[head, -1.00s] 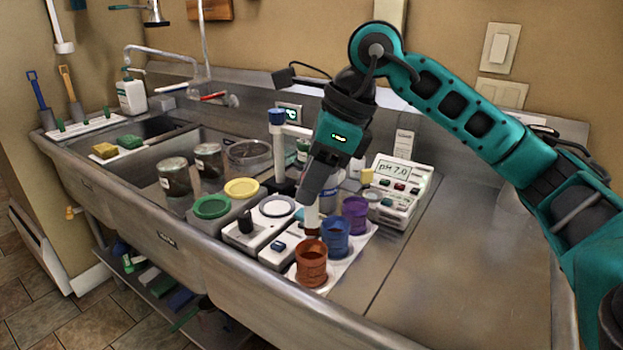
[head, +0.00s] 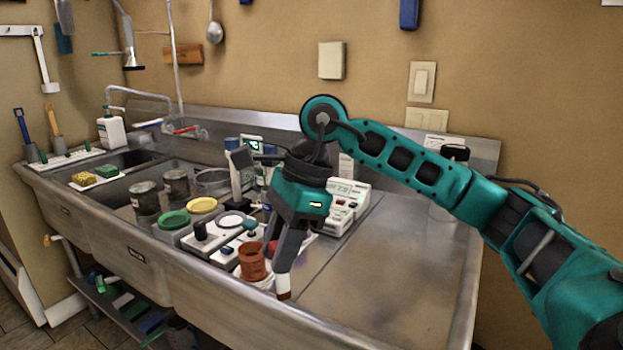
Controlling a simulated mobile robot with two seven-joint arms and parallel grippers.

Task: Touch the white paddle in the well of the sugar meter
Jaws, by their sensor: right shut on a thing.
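My right gripper (head: 285,262) points down over the front of the steel counter, right of the red-brown bucket (head: 252,262). It is shut on a white paddle (head: 283,283), whose lower end is brown. Only this short lower part shows below the fingers. I cannot tell whether its tip touches anything. White boxy devices stand left of the bucket, one with a round plate (head: 231,221) and one with a blue button (head: 228,250); I cannot tell which is the sugar meter, and no well is clear. My left gripper is not in view.
My right gripper and arm hide the blue and purple buckets. The pH meter (head: 347,203) stands behind it to the right. The counter's right side (head: 375,270) is clear.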

